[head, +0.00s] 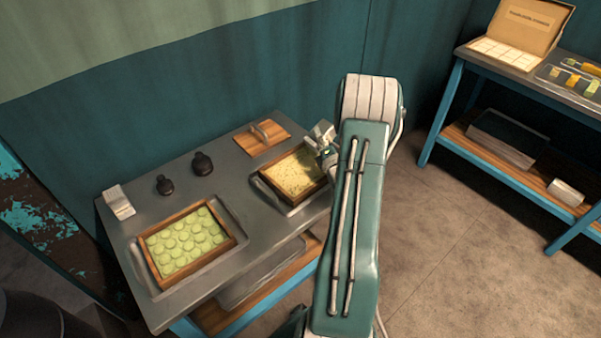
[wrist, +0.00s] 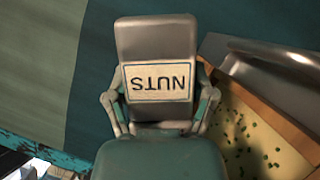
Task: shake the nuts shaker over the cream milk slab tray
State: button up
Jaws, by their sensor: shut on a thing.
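The nuts shaker (wrist: 158,42) is a grey metal container with a pale NUTS label, upside down in the wrist view. My gripper (wrist: 160,112) has its fingers on both sides of the shaker and is shut on it. In the head view my gripper (head: 326,150) is at the right side of the cream milk slab tray (head: 262,188). The pale slab lies in a wooden frame in that tray, with my arm close to its right edge. Green bits lie scattered on the pale slab (wrist: 240,125) in the wrist view.
A second tray (head: 152,281) with green round pieces in a wooden frame stands at the left. Another table (head: 520,80) is at the right.

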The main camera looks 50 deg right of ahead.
aim_at(309, 143)
jog(key=shift+a+r, duration=0.2)
jog(key=shift+r, duration=0.5)
jog(key=shift+a+r, duration=0.15)
jog(key=shift+r, duration=0.55)
jog(key=f, duration=0.1)
jog(key=a+f, duration=0.1)
jog(key=f, duration=0.1)
jog(key=r, duration=0.1)
jog(key=a+r, duration=0.1)
jog(key=r, duration=0.1)
jog(key=shift+w, duration=0.1)
jog(key=f, duration=0.1)
jog(key=a+f, duration=0.1)
jog(key=f, duration=0.1)
jog(key=shift+a, duration=0.2)
jog(key=r, duration=0.3)
jog(key=shift+a, duration=0.25)
jog(key=f, duration=0.1)
jog(key=a+f, duration=0.1)
jog(key=f, duration=0.1)
jog(key=shift+w, duration=0.1)
